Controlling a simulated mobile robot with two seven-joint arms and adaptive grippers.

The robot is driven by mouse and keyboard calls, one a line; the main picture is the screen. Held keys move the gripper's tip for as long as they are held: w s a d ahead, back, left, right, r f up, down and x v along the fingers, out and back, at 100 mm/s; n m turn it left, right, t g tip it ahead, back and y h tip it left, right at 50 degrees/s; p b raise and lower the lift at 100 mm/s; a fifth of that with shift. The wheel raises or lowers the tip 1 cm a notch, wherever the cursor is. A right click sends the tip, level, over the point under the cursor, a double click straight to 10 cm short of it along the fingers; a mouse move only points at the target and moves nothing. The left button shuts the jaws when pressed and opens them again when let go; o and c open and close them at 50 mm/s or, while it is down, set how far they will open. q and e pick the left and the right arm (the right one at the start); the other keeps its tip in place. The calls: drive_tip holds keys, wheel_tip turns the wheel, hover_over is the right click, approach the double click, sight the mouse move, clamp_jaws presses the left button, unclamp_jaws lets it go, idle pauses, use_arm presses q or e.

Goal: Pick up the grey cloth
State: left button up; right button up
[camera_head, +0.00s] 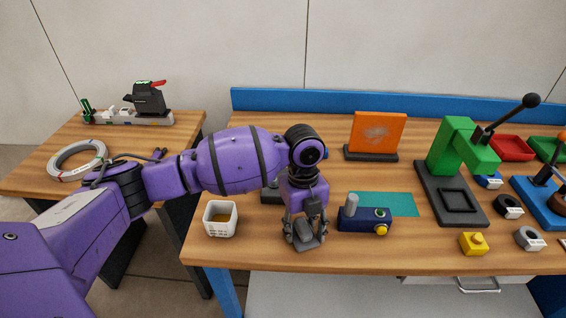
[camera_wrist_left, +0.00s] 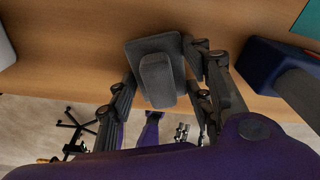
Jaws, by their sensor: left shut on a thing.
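The grey cloth (camera_head: 306,241) shows as a small dark grey piece between the fingertips of my left gripper (camera_head: 304,232), near the front edge of the workbench. In the left wrist view the cloth (camera_wrist_left: 158,78) appears as a flat square with a raised, rounded middle part, a finger on each side of it. My left gripper (camera_wrist_left: 166,92) is shut on it. The fingers hide part of the cloth, and I cannot tell whether it still touches the bench top. My right gripper is not in view.
A navy device (camera_head: 364,219) with a yellow knob stands close to the right of the gripper. A white cup (camera_head: 220,219) stands to its left. A green press (camera_head: 461,150) and an orange panel (camera_head: 376,132) stand further off. A teal mat (camera_head: 399,204) lies behind the device.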

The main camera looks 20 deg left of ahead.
sight(304, 227)
use_arm(q)
drive_tip(key=shift+r, duration=0.15)
drive_tip(key=shift+w+r, duration=0.1)
drive_tip(key=shift+r, duration=0.4)
wheel_tip(304, 227, up, 2)
drive_tip(key=shift+r, duration=0.2)
drive_tip(key=s+d+r+p, duration=0.1)
drive_tip(key=s+d+r, duration=0.2)
drive_tip(key=s+r, duration=0.6)
drive_tip(key=s, duration=0.5)
drive_tip(key=shift+r, duration=0.2)
drive_tip(key=shift+a, duration=0.1)
drive_tip(key=o, duration=0.7)
drive_tip(key=c, duration=0.5)
drive_tip(key=shift+o, duration=0.2)
drive_tip(key=shift+p, duration=0.3)
